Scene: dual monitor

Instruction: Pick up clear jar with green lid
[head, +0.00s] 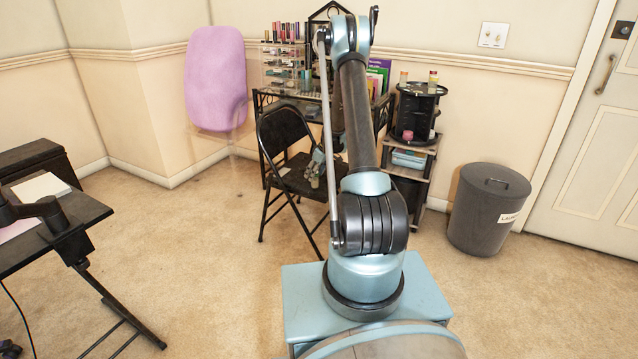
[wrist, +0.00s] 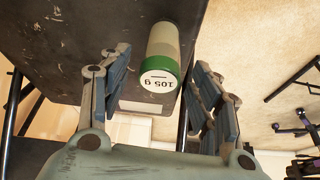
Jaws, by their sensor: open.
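The clear jar with green lid (wrist: 164,46) shows in the wrist view, with a pale body and a green rim around a white top marked "105 g". Its lid faces toward me, and it is against the dark, scuffed chair seat (wrist: 85,25). My gripper (wrist: 161,65) is open, with one finger on each side of the jar and gaps visible beside it. In the head view my gripper (head: 317,165) is low over the seat of the black folding chair (head: 285,125). The jar is too small there to make out clearly.
A black desk (head: 262,98) with cosmetics stands behind the chair. A small shelf cart (head: 410,160) with a black carousel (head: 417,112) is to the right, near a grey lidded bin (head: 487,210). A dark table (head: 60,225) stands left. Carpet between is clear.

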